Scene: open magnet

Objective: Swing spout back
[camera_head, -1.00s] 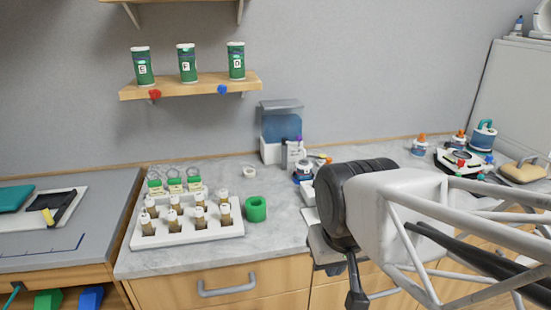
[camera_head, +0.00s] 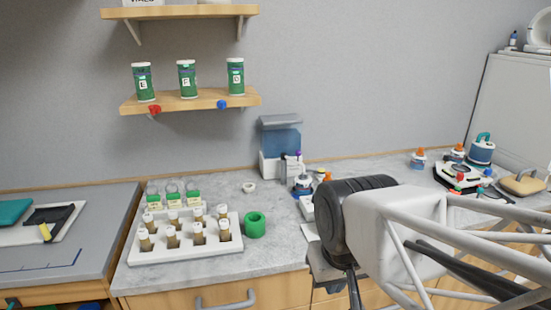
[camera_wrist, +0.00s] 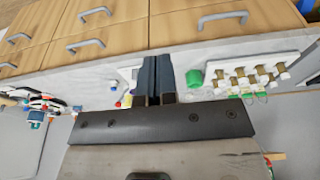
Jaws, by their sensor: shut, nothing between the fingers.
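No spout can be told for sure; the parts are small. Beside the blue and white dispenser (camera_head: 281,142) at the back of the counter stands a small cluster of bottles (camera_head: 302,182) with a purple cap and orange parts. My gripper shows in the wrist view (camera_wrist: 158,62), with its two dark fingers together and nothing between them. It is over the counter's front edge, apart from the cluster. In the head view my dark wrist covers part of the counter to the right of the cluster.
A white rack (camera_head: 190,246) with several brown vials and a green ring (camera_head: 255,225) stand left of my arm. At the right are a teal-handled bottle (camera_head: 481,150) and a white device (camera_head: 460,177). A shelf (camera_head: 190,102) holds three green canisters. Drawers lie below the counter.

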